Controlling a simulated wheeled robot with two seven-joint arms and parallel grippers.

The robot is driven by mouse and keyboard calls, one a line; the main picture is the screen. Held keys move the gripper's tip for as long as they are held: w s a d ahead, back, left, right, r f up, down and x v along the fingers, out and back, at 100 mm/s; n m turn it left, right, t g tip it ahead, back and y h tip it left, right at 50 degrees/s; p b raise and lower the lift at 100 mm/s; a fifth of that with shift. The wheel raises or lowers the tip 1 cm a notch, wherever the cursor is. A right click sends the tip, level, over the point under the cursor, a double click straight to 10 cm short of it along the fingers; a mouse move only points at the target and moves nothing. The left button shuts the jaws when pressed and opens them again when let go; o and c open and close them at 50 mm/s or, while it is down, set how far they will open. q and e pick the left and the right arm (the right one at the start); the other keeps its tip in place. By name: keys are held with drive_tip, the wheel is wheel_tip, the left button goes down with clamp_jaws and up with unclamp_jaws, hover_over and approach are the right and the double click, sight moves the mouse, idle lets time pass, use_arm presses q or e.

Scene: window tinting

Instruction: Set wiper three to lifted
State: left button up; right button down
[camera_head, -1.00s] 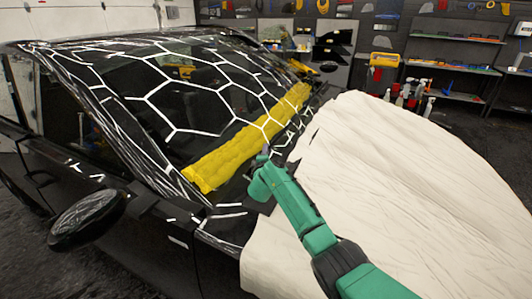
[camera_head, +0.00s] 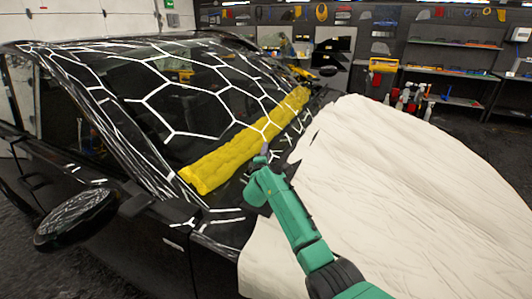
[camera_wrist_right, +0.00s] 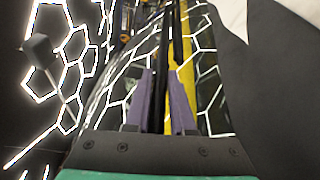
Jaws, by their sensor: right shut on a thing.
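My right gripper (camera_head: 265,150) is at the base of the black car's windshield (camera_head: 190,100), beside the lower edge of the yellow rolled towel. In the right wrist view its two purple fingers (camera_wrist_right: 166,103) are closed around a thin dark bar, the wiper (camera_wrist_right: 178,40), which runs up between them. The wiper is too dark and small in the head view to tell how far it stands off the glass. My left gripper is not in view.
The yellow towel (camera_head: 240,145) lies along the windshield's lower edge. A white cover (camera_head: 420,190) drapes over the hood to the right. The side mirror (camera_head: 78,215) sticks out at left. Shelves (camera_head: 455,70) stand at the back wall.

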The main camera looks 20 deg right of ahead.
drive_tip(key=shift+a+r, duration=0.1)
drive_tip(key=shift+r, duration=0.25)
drive_tip(key=b, duration=0.2)
drive_tip(key=h+b, duration=0.1)
drive_tip(key=b, duration=0.1)
drive_tip(key=shift+s+r+b, duration=0.2)
drive_tip(key=shift+s+b, duration=0.2)
drive_tip(key=shift+s+a+r+t+h, duration=0.1)
drive_tip(key=shift+s+r+t+h, duration=0.05)
drive_tip(key=shift+r+t+h, duration=0.2)
drive_tip(key=shift+s+r, duration=0.1)
drive_tip(key=shift+r, duration=0.15)
drive_tip(key=c, duration=0.8)
unclamp_jaws()
drive_tip(key=shift+f, duration=0.1)
